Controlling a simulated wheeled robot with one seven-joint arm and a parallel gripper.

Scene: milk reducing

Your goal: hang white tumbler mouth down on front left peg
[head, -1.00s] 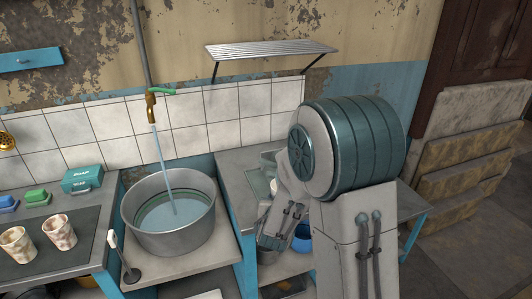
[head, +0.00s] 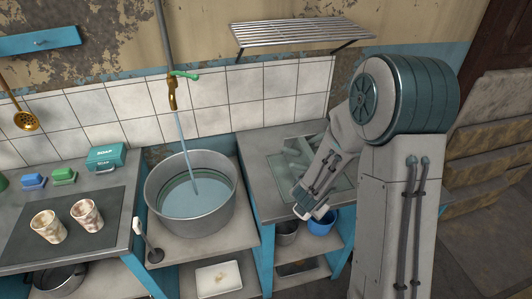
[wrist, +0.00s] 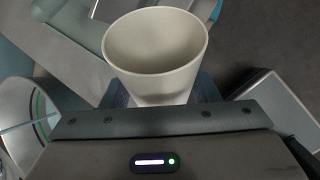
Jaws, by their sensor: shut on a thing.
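The white tumbler (wrist: 155,62) fills the upper middle of the wrist view. Its open mouth faces the wrist camera and its inside is empty. My gripper (wrist: 164,95) is shut on it, with dark finger parts showing on both sides of its lower wall. In the head view my gripper (head: 314,208) hangs over the front edge of the right counter (head: 262,192); the tumbler is hard to make out there. A grey tray or mat lies behind my forearm on that counter. I cannot make out the front left peg, as my arm covers part of this area.
A metal basin (head: 158,205) with water under a running tap (head: 173,95) stands left of my gripper. Two patterned cups (head: 48,227) stand on the left counter. A blue bowl (head: 322,224) and a pot sit on the shelf below. A wire shelf (head: 300,36) hangs above.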

